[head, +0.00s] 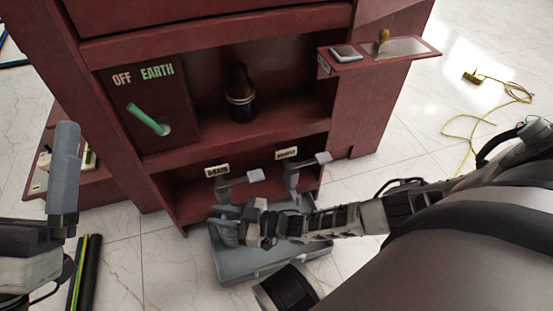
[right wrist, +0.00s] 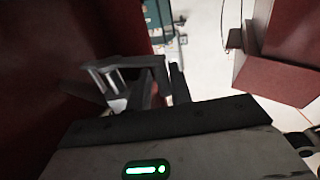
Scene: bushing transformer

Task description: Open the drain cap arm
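The valve labelled DRAIN (head: 219,187) sits in the low opening of the red cabinet, with a grey arm ending in a flat pad (head: 255,176). My right gripper (head: 238,222) is just in front of and below it; whether they touch is unclear. In the right wrist view a pale grey angular part (right wrist: 125,80) shows beside a dark finger-like piece (right wrist: 178,85); I cannot tell whether the fingers are closed on anything. My left gripper (head: 64,175) is at the left edge, away from the valve, its finger gap not visible.
A similar valve labelled SAMPLE (head: 291,178) stands close on the right. A grey tray (head: 270,262) lies on the floor below. A green handle (head: 147,119) and a dark bushing (head: 240,95) are above. A red shelf (head: 405,48) juts out at right.

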